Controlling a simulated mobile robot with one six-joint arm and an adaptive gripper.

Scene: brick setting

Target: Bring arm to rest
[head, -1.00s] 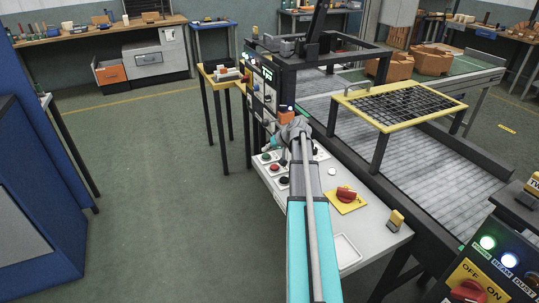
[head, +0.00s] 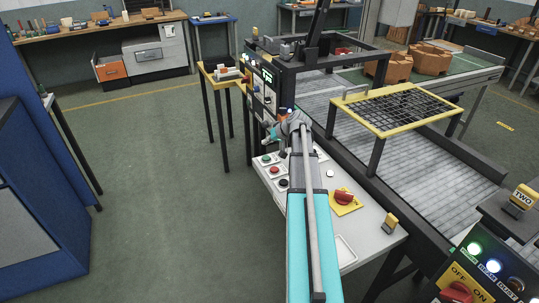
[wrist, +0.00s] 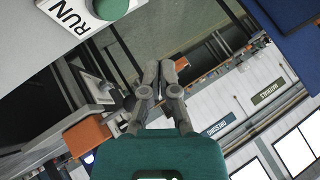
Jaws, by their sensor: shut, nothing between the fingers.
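My gripper (wrist: 160,72) shows in the wrist view with its two grey fingers together, shut and empty. In the head view my arm reaches forward over the white control table, and its wrist bends near the table's far end; the fingers are too small to make out there. The wrist view is tilted and shows a green button on a RUN plate (wrist: 68,14) at the upper left, apart from the fingers.
The white control table (head: 372,222) carries several buttons, a red rotary switch (head: 343,197) and a yellow tag block (head: 390,223). A conveyor (head: 415,165) with a yellow-framed mesh guard (head: 400,104) runs along the right. A control panel (head: 265,88) stands beyond my wrist. Open floor (head: 165,190) lies left.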

